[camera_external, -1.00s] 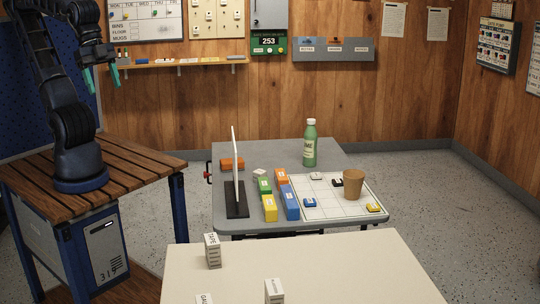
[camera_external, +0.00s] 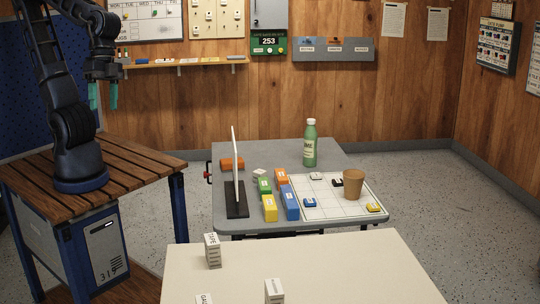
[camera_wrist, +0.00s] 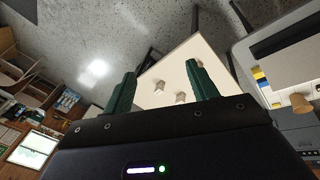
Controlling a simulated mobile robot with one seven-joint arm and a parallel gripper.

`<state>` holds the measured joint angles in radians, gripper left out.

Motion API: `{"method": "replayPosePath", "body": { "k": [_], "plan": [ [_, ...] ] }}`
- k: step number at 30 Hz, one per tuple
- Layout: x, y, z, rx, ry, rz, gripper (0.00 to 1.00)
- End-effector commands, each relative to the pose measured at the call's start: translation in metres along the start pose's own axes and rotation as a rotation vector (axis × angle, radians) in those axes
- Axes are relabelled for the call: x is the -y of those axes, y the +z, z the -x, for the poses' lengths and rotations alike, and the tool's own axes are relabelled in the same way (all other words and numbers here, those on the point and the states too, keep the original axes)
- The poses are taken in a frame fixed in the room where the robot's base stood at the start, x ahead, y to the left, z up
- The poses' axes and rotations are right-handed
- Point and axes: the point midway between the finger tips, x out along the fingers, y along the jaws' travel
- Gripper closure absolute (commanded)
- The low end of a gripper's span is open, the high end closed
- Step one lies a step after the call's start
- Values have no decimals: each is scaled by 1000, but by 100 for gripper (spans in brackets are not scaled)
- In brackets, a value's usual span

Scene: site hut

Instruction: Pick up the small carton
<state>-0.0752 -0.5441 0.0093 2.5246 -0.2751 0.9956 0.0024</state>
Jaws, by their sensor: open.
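Small white cartons stand on the cream table (camera_external: 330,262) in the foreground. One tall carton (camera_external: 212,251) with a label on top is at the left, another carton (camera_external: 274,291) is near the bottom edge, and a third carton (camera_external: 204,299) is mostly cut off. I cannot tell which one the task means. In the wrist view, two small pale cartons (camera_wrist: 160,87) (camera_wrist: 181,98) show on the cream table between the fingers, some way off. My gripper (camera_external: 103,96), with green fingers, is open and empty, high at the left above the wooden bench, far from the cartons.
A grey table (camera_external: 235,225) behind holds an upright white panel (camera_external: 236,165), coloured boxes (camera_external: 270,207), a green bottle (camera_external: 310,145) and a brown cup (camera_external: 354,186) on a white grid board. Much of the cream table's right side is bare.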

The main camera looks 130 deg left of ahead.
Motion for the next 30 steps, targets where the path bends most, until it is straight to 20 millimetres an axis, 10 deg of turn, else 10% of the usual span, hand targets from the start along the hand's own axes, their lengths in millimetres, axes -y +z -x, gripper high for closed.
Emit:
{"method": "replayPosePath", "body": {
  "k": [30],
  "plan": [
    [2, -117, -145, 445, 583, 984, 42]
  ]
}}
